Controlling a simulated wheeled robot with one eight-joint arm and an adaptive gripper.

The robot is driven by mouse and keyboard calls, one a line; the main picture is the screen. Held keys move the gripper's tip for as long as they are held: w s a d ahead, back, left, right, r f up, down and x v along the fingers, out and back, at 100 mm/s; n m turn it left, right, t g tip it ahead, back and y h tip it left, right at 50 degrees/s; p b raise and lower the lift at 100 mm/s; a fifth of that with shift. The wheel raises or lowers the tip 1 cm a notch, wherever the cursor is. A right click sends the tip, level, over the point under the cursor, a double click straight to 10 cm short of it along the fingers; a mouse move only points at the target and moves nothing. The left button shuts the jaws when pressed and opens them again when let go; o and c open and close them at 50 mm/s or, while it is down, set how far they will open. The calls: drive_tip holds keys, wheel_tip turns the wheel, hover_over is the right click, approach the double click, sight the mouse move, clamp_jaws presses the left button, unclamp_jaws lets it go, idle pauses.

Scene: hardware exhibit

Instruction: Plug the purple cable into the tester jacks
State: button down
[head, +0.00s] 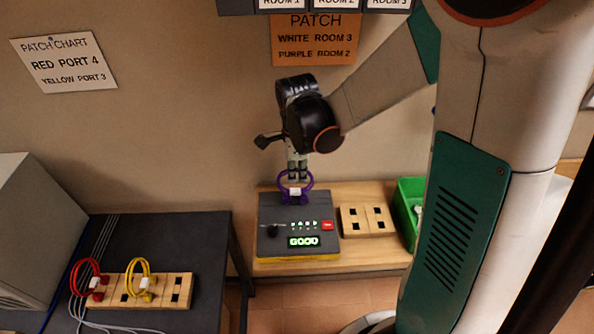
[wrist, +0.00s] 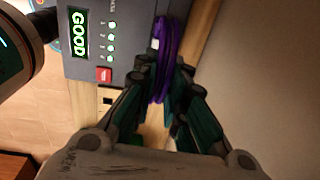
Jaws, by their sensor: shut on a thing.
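The purple cable (head: 294,188) is a small loop with a white label, standing at the back edge of the dark grey tester (head: 268,225). My gripper (head: 297,176) points down from above and is shut on the cable. In the wrist view the cable (wrist: 166,50) runs between my fingertips (wrist: 168,85) and meets the edge of the tester (wrist: 128,18). The tester's green display reads GOOD (head: 303,241), and small green lights show above it. The jacks are hidden behind the cable, so I cannot see how deep its plugs sit.
A wooden socket block (head: 367,233) stands right of the tester, with a green bin (head: 408,192) beyond. On the dark left table (head: 190,235), another wooden block (head: 165,290) holds a red cable (head: 85,277) and a yellow cable (head: 139,278). Wall signs include a patch chart (head: 63,62).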

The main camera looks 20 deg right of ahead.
idle(0.3)
drive_tip(key=c, duration=1.6)
unclamp_jaws()
drive_tip(key=shift+o, duration=0.2)
drive_tip(key=o, duration=0.6)
drive_tip(key=shift+o, duration=0.2)
drive_tip(key=shift+s+r+p, duration=0.15)
drive_tip(key=shift+r+p, duration=1.15)
drive_tip(key=shift+r, duration=0.6)
drive_tip(key=shift+s+r+p, duration=0.1)
drive_tip(key=shift+r+p, duration=1.2)
drive_tip(key=shift+r, duration=0.55)
drive_tip(key=shift+s+a, duration=0.1)
